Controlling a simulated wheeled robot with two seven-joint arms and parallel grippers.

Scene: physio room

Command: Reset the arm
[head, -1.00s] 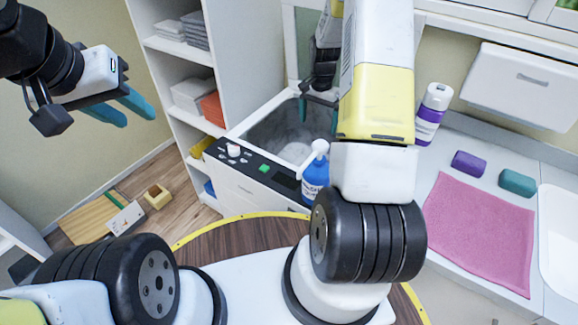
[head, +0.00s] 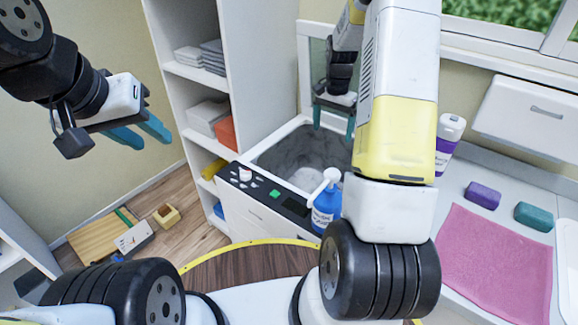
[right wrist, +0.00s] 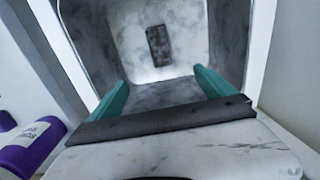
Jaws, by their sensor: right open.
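My left gripper (head: 140,132) is at the upper left of the head view, in the air, with its two teal fingers apart and nothing between them. My right arm reaches forward across the middle of the head view. My right gripper (head: 334,118) is over the open grey basin (head: 290,160), partly hidden by my arm. In the right wrist view its teal fingers (right wrist: 160,95) are wide apart and empty, pointing down into the basin. A dark rectangular patch (right wrist: 158,45) shows inside the basin.
A blue pump bottle (head: 327,205) stands by the basin's panel, close to my right arm. A purple-labelled bottle (head: 447,142), purple block (head: 482,195), teal block (head: 532,216) and pink towel (head: 497,265) are on the right counter. White shelves (head: 205,75) stand left of the basin.

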